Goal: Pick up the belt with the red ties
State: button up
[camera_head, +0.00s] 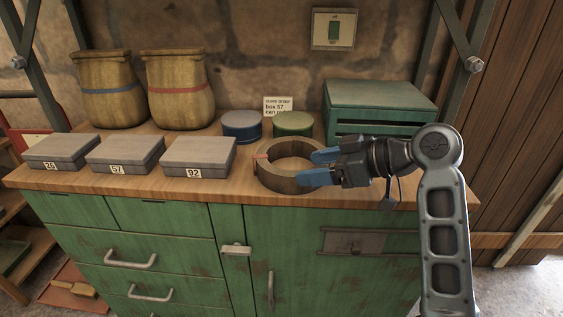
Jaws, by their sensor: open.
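The belt (278,181) is a thick brown coiled ring lying flat on the wooden bench top, right of the grey boxes. A red tie (261,156) shows on its left side; other ties are hidden or not visible. My gripper (318,166) comes in from the right, with its blue fingers spread apart and pointing left. The fingers overlap the belt's right side in the picture, one toward the back and one toward the front. They cover part of that side, so I cannot tell whether they touch it. Nothing is held.
Two sacks (108,88) (178,88), a blue can (241,126), a green can (293,124), a note card (278,105) and a green metal box (380,104) stand behind.

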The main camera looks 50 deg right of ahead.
aim_at(282, 172)
jog(key=shift+x, duration=3.95)
jog(key=shift+f, duration=0.1)
grip_shut()
